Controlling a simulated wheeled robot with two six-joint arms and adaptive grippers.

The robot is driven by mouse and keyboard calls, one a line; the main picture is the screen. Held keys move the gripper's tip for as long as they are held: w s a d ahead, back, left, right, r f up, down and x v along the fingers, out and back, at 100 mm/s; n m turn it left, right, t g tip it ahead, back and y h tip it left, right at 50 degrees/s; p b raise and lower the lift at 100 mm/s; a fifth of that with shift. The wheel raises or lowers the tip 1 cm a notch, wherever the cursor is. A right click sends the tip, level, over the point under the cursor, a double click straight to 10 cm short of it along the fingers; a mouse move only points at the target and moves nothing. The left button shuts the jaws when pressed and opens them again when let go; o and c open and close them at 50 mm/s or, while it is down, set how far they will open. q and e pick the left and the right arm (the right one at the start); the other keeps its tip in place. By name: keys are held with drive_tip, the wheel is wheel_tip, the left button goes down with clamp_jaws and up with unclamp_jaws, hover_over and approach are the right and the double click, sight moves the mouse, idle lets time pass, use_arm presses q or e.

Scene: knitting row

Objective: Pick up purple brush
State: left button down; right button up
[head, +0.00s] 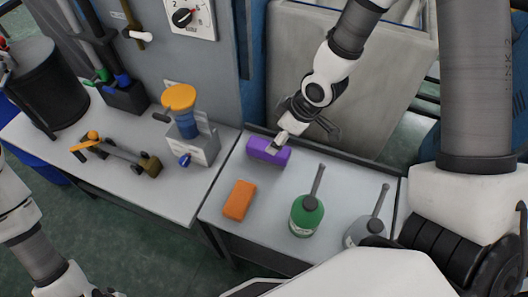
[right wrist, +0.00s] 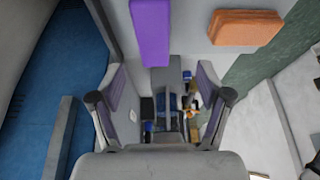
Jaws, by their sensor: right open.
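The purple brush (head: 268,150) lies at the back of the right-hand table, in front of its raised back edge. My right gripper (head: 292,138) is at the brush's right end, and part of it overlaps the brush there. In the right wrist view, the brush (right wrist: 151,32) shows at the top, beyond the fingertips. The fingers of my right gripper (right wrist: 163,100) are spread there, with no brush between them. Whether they touch it I cannot tell. My left arm is at the lower left, with only a dark bit of its gripper (head: 108,292) at the bottom edge.
An orange block (head: 240,200) lies in front of the brush and also shows in the right wrist view (right wrist: 245,28). A yellow-topped device (head: 182,125) stands on the left table.

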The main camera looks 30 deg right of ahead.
wheel_tip(320, 180, down, 3)
drive_tip(key=shift+w+f+b, duration=0.1)
drive_tip(key=shift+w+b, duration=0.05)
drive_tip(key=shift+b, duration=0.75)
drive_tip(key=x, duration=0.8)
drive_tip(key=shift+w+d, duration=0.25)
drive_tip(key=shift+d, duration=0.15)
use_arm(q)
wheel_tip(320, 180, down, 3)
drive_tip(key=shift+w+r, duration=0.1)
drive_tip(key=shift+w, duration=0.05)
use_arm(e)
drive_tip(key=shift+s, duration=0.15)
drive_tip(key=shift+f, duration=0.1)
drive_tip(key=c, duration=1.3)
